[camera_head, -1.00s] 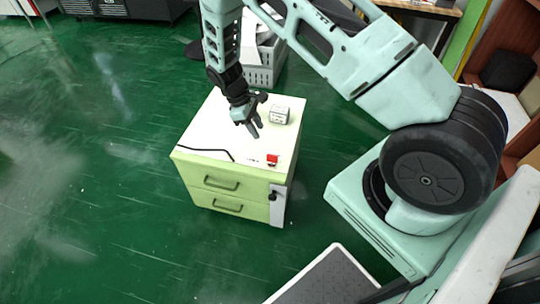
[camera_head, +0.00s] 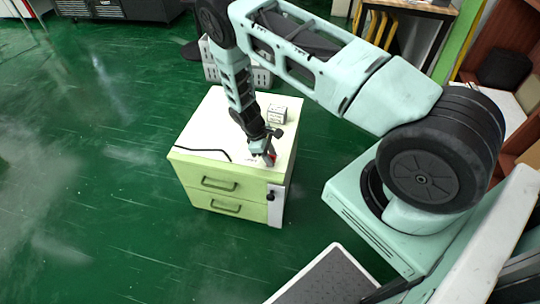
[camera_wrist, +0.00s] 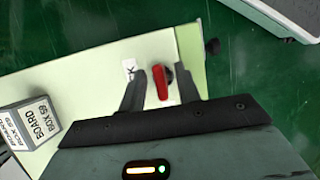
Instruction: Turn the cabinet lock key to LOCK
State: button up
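The cabinet (camera_head: 205,125) is cream and pale green with two front drawers. A red key (camera_wrist: 160,82) stands on its top near the front right corner, beside a dark round part. It shows partly behind my fingers in the head view (camera_head: 272,159). A small white label (camera_wrist: 129,69) with a black letter, partly hidden, lies left of the key in the wrist view. My gripper (camera_wrist: 160,72) is open, with one finger on each side of the key. Gaps show between the key and both fingers. My gripper is low over the cabinet top in the head view (camera_head: 268,157).
A white box (camera_head: 277,113) with black lettering sits on the cabinet top behind my gripper; it also shows in the wrist view (camera_wrist: 30,125). A black cable (camera_head: 208,151) lies on the top at left. A dark knob (camera_head: 271,196) sticks out at the front right. Green floor surrounds the cabinet.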

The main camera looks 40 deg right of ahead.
grip_shut()
jog(key=m+y, duration=0.1)
jog(key=m, duration=0.1)
jog(key=m+b, duration=0.1)
jog(key=m, duration=0.1)
jog(key=shift+m+g+y, duration=0.3)
jog(key=shift+m+y, duration=0.1)
jog(key=m, duration=0.2)
jog(key=m+y, duration=0.1)
jog(key=m, duration=0.1)
jog(key=shift+m+y+b, duration=0.3)
jog(key=shift+b, duration=0.05)
jog(key=m+y, duration=0.1)
jog(key=m, duration=0.3)
jog(key=shift+y, duration=0.3)
jog(key=shift+m+t+y, duration=0.6)
jog(key=shift+m+t, duration=0.1)
jog(key=shift+m, duration=1.5)
